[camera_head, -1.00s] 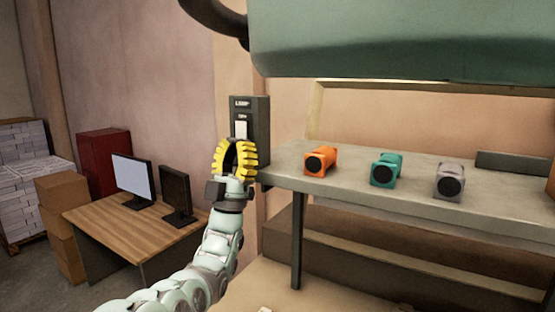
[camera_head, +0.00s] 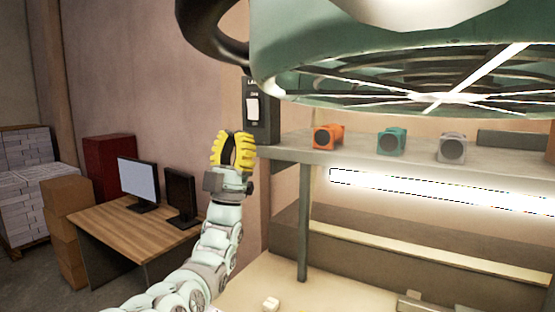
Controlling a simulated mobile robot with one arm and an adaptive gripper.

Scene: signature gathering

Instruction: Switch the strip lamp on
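The strip lamp (camera_head: 430,188) is a long white bar under the shelf, and it glows brightly. The lamp switch panel (camera_head: 269,112) is a dark upright box at the shelf's left end, with lettering partly cut off behind the green fixture. Its white rocker (camera_head: 252,108) faces me. My gripper (camera_head: 233,136), with ribbed yellow fingers, points up just below and left of the rocker and appears apart from it. Nothing shows held in it. The fingers bow around a dark gap, and I cannot tell whether their tips meet.
A large green round fixture (camera_head: 400,75) fills the upper right. The shelf (camera_head: 360,160) bears orange (camera_head: 328,137), teal (camera_head: 391,141) and grey (camera_head: 452,147) blocks. A desk (camera_head: 130,228) with two monitors stands left. Below the lamp is a pale worktop (camera_head: 330,297).

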